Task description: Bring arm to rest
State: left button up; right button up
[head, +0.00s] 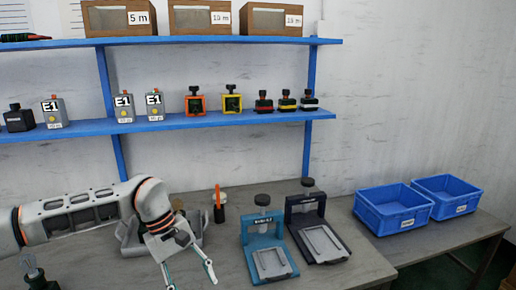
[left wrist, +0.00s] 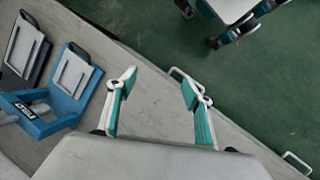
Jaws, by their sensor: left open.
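My left arm comes in from the left in the head view, and its gripper (head: 191,277) hangs over the front of the grey workbench (head: 345,262). In the left wrist view the gripper's two teal and white fingers (left wrist: 160,88) are spread wide with nothing between them. Bare bench top and the bench's front edge lie below them. A blue press-like fixture (head: 266,255) stands just right of the gripper, apart from it.
A dark fixture (head: 318,236) stands beside the blue one. Two blue bins (head: 393,222) (head: 445,204) sit at the bench's right. Blue shelves (head: 200,123) run above the bench.

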pick_arm(q)
jog(key=s+d+n+g+h, duration=0.1)
jog(key=s+d+n+h, duration=0.3)
jog(key=d, duration=0.5)
jog(key=s+d+n+g+h, duration=0.1)
jog(key=s+d+h, duration=0.4)
jog(key=d, duration=0.4)
jog(key=s+d+r+n+t+h, duration=0.1)
jog(key=d+r+n+t+h, duration=0.55)
jog(key=n, duration=0.85)
jog(key=w+a+f+n+t+y, duration=0.3)
jog(key=a+f+n+t, duration=0.25)
jog(key=n, duration=0.65)
jog(key=w+a+f+n+t+y, duration=0.2)
jog(key=a+f+n+t+y, duration=0.35)
jog(key=n, duration=0.55)
jog(key=s+a+f+n+g+y, duration=0.1)
jog(key=s+a+f+n+y, duration=0.3)
jog(key=s+a+f+n, duration=0.3)
jog(key=s+a+f+n+g+y, duration=0.2)
jog(key=s+a+f+n+y, duration=0.2)
jog(key=s+a+f+n, duration=0.3)
jog(key=a+f+n, duration=0.3)
jog(key=a+f, duration=0.1)
jog(key=f, duration=0.3)
jog(key=shift+s+a+f, duration=0.15)
jog(key=shift+s+f, duration=0.15)
